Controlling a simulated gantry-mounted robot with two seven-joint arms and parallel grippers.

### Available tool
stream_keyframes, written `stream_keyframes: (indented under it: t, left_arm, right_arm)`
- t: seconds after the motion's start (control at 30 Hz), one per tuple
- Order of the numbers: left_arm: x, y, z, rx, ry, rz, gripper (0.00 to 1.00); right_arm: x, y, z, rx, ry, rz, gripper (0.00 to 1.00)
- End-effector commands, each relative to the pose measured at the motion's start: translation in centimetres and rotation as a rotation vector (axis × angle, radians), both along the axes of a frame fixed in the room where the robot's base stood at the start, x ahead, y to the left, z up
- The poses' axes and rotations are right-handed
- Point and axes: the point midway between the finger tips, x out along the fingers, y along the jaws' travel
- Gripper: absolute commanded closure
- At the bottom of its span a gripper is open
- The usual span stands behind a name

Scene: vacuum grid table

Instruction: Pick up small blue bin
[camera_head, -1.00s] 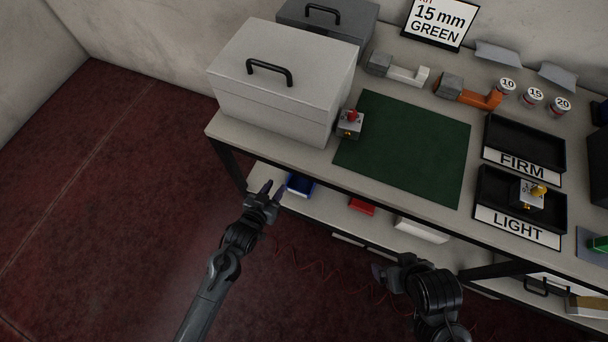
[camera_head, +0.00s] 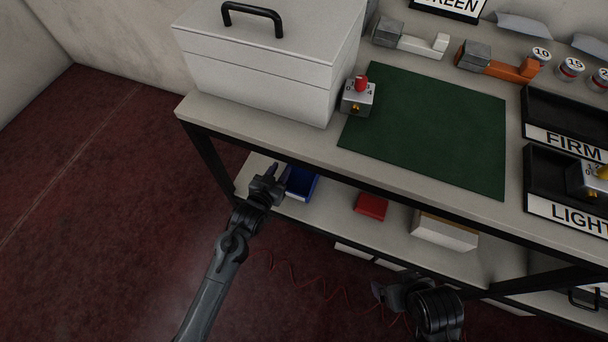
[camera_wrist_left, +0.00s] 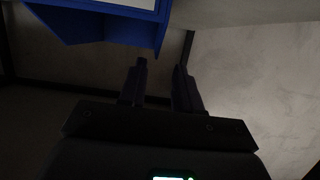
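The small blue bin (camera_head: 302,185) sits on the lower shelf under the table, near its left end. It also shows at the top left of the left wrist view (camera_wrist_left: 110,30). My left gripper (camera_head: 279,172) is at the shelf's edge, just left of the bin. In the left wrist view my left gripper (camera_wrist_left: 160,84) has its two fingers apart with nothing between them. The bin is beyond the fingertips and looks clear of them. My right gripper (camera_head: 380,290) is low, in front of the shelf, and its fingers are hard to make out.
A red bin (camera_head: 371,206) and a white box (camera_head: 446,232) stand farther right on the lower shelf (camera_head: 335,203). The tabletop edge (camera_head: 300,147) and a dark table leg (camera_head: 208,160) are close to my left arm. A large grey case (camera_head: 262,80) stands above.

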Motion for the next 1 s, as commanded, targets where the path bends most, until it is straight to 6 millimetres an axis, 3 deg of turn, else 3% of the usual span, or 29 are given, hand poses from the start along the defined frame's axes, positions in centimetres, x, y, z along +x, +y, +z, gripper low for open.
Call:
stream_keyframes:
  t: [0.27, 0.6, 1.0]
  left_arm:
    - [1.2, -0.6, -0.7, 0.0, 0.0, 0.0, 0.67]
    - [4.1, -2.4, -2.2, 0.0, -0.001, 0.0, 0.67]
    - [5.0, -2.7, -2.1, 0.0, 0.001, 0.0, 0.67]
  right_arm:
    - [0.0, 0.0, -1.2, 0.0, 0.0, 0.0, 0.07]
    - [0.0, 0.0, -4.5, 0.0, 0.001, 0.0, 0.07]
    - [0.0, 0.0, -4.9, 0.0, 0.001, 0.0, 0.07]
